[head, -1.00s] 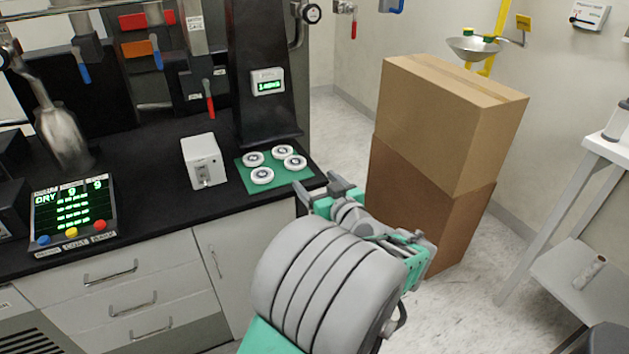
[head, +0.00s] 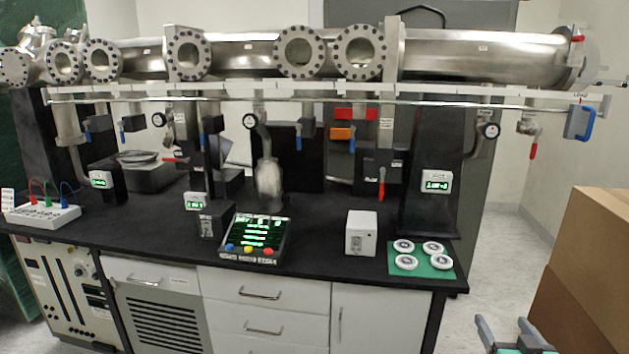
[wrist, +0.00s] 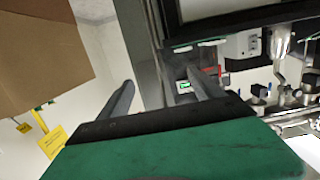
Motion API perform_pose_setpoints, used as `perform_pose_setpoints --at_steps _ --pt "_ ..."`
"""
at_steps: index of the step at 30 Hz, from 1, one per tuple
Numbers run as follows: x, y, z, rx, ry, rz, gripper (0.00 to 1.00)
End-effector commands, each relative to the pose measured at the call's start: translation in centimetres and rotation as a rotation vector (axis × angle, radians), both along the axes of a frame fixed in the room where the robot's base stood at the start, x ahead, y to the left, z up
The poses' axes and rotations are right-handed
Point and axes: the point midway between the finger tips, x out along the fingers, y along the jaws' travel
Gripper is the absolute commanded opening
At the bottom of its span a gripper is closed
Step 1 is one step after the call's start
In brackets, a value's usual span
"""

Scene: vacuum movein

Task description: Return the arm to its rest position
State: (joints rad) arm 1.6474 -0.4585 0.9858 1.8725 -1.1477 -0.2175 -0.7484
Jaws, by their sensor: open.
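My gripper (head: 503,332) shows at the bottom right edge of the head view, in front of the bench's right end. Its two grey fingers stand apart with nothing between them. In the wrist view my gripper (wrist: 160,95) is also open and empty, with floor, wall and the bench edge beyond its fingers. The rest of my arm is outside the head view.
The black bench (head: 310,245) carries a control panel (head: 253,238), a white box (head: 361,233) and a green mat (head: 435,270) with several white discs. Stacked cardboard boxes (head: 590,260) stand at the right. Floor (head: 500,245) shows between bench and boxes.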

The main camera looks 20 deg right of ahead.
Motion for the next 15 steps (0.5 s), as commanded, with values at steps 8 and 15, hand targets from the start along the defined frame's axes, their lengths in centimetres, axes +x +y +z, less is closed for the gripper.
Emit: perform_pose_setpoints --at_steps 8,15 --pt "4.0 3.3 0.0 0.049 0.083 0.106 0.76" --pt "8.3 8.5 -0.2 0.114 0.21 0.239 0.76"
